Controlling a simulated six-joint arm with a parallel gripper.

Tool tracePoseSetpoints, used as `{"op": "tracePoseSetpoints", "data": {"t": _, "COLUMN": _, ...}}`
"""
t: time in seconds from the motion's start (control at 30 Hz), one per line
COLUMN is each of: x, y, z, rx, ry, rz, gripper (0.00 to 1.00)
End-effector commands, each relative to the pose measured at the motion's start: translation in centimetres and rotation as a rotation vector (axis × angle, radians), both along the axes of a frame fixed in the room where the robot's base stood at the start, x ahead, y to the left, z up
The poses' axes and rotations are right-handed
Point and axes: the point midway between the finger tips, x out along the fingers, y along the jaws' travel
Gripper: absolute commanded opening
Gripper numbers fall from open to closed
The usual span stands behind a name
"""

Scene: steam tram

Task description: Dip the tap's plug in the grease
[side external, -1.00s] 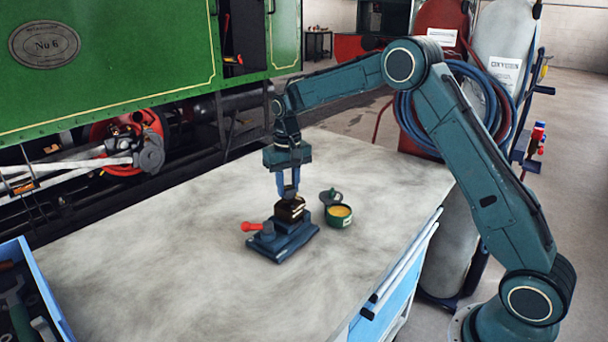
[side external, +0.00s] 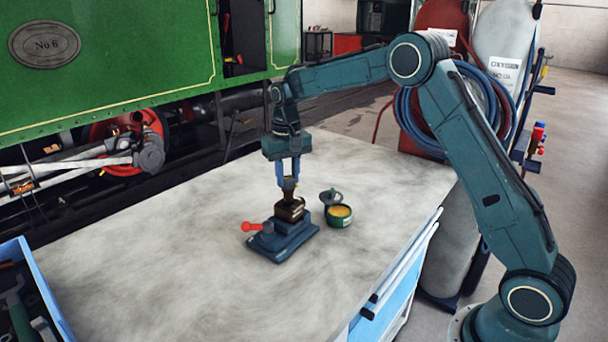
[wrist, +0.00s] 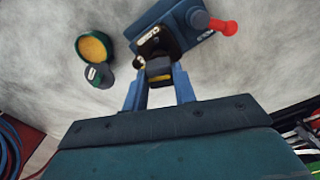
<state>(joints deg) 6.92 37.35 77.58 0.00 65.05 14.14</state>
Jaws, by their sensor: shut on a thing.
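My gripper (side external: 288,180) is shut on the tap's plug (side external: 289,193), a dark brass-brown piece, just above the tap body (side external: 289,209). The plug's lower end is at the top of the body; I cannot tell if it is fully clear of it. The brown tap body sits in a dark blue vise (side external: 284,241) with a red handle. The open green grease tin (side external: 339,216) with yellow grease stands just right of the vise. In the wrist view the plug (wrist: 158,70) is between my fingers, and the grease (wrist: 93,47) shows at upper left.
The tin's lid (side external: 331,197) is beside the tin, at its back left. A blue tool tray (side external: 45,290) is at the table's front left. The grey table top (side external: 160,240) is otherwise clear. A green tram stands behind.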

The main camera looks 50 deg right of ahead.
Motion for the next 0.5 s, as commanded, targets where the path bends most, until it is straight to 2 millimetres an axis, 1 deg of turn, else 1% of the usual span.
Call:
{"op": "tracePoseSetpoints", "data": {"t": 0.3, "x": 0.0, "y": 0.0, "z": 1.9, "rx": 0.000, "ry": -0.002, "rz": 0.000, "gripper": 0.05}}
{"op": "tracePoseSetpoints", "data": {"t": 0.5, "x": 0.0, "y": 0.0, "z": 2.6, "rx": 0.000, "ry": 0.000, "rz": 0.000, "gripper": 0.05}}
